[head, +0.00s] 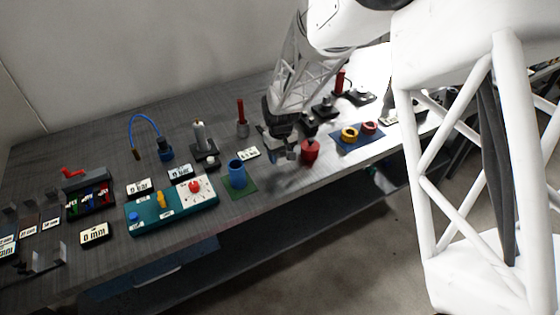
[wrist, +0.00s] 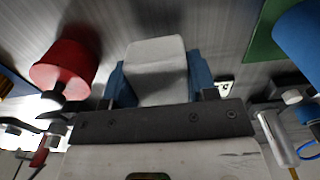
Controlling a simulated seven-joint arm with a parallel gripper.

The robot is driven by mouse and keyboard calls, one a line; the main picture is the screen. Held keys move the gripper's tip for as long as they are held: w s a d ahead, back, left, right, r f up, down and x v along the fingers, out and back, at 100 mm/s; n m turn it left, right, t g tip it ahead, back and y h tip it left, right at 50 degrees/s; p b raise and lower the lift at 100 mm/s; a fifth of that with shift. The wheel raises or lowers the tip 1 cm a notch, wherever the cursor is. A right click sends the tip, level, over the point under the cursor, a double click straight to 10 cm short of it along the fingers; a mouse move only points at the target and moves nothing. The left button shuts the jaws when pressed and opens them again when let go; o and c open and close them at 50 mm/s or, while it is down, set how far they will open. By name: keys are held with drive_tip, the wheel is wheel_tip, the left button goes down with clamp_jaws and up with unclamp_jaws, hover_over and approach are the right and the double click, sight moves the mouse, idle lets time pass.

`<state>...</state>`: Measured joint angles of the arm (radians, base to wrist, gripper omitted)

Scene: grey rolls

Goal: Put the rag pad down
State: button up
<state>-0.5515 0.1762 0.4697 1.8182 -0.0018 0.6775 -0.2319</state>
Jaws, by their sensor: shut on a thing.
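The rag pad (wrist: 158,72) is a pale grey block in the middle of the wrist view. My gripper (wrist: 160,82) is shut on it, with a blue finger on each side. In the head view my gripper (head: 280,152) is low over the grey bench, between the blue cup and the red cylinder. The pad is hard to make out there. I cannot tell whether the pad touches the bench top.
The red cylinder (head: 310,150) stands close to the right of my gripper. The blue cup (head: 237,172) on a green mat (head: 243,191) is to its left. A blue mat (head: 344,145) with yellow and red rings is farther right.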

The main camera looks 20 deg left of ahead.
sight(280, 161)
drive_tip(key=shift+w+a, duration=0.15)
drive_tip(key=shift+w, duration=0.05)
drive_tip(key=shift+f, duration=0.15)
drive_tip(key=shift+f, duration=1.65)
drive_tip(key=shift+f, duration=0.1)
drive_tip(key=o, duration=1)
drive_tip(key=shift+c, duration=0.2)
wheel_tip(280, 161, up, 12)
drive_tip(key=shift+r, duration=0.15)
